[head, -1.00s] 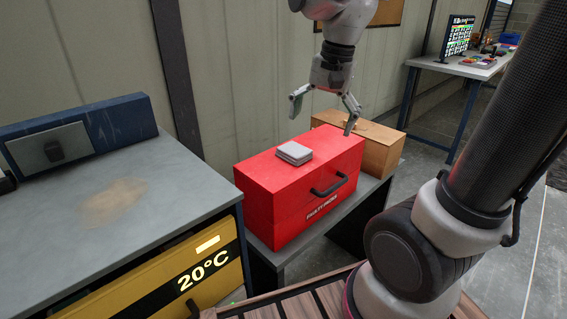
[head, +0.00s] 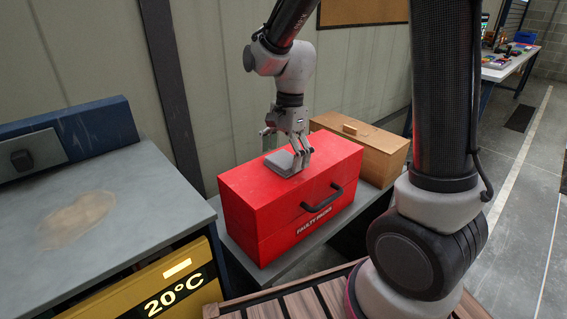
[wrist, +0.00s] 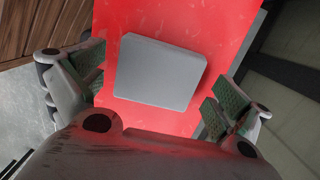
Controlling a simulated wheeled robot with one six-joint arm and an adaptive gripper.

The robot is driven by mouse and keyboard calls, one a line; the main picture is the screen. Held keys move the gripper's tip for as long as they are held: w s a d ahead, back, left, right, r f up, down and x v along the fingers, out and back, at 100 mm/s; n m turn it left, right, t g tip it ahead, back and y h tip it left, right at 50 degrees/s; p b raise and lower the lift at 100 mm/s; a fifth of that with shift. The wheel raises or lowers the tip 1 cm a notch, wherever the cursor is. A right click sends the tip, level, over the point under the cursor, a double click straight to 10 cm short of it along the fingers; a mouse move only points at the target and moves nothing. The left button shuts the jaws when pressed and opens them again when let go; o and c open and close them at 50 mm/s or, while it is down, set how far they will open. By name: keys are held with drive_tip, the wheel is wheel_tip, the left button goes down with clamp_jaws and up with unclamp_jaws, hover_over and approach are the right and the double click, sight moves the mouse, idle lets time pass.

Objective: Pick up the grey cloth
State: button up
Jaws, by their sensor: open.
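The grey cloth (head: 283,163) is a folded square pad lying flat on top of the red box (head: 257,195). My gripper (head: 286,150) is open and points down just above the cloth, its near finger overlapping the cloth's right side in the head view. In the wrist view the cloth (wrist: 158,74) lies between the two spread fingers of my gripper (wrist: 155,88), with red lid showing on both sides of it. I cannot tell exactly how high the fingertips are above the lid.
The red box, labelled "FAULTY PACKS", has a dark front handle (head: 322,198) and stands on a grey bench. A wooden box (head: 362,148) is close behind it on the right. A grey worktop (head: 120,195) with a yellow 20°C front is at left.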

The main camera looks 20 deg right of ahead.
sight(284, 158)
drive_tip(key=c, duration=1)
wheel_tip(284, 158, up, 10)
drive_tip(key=o, duration=0.5)
drive_tip(key=c, duration=0.4)
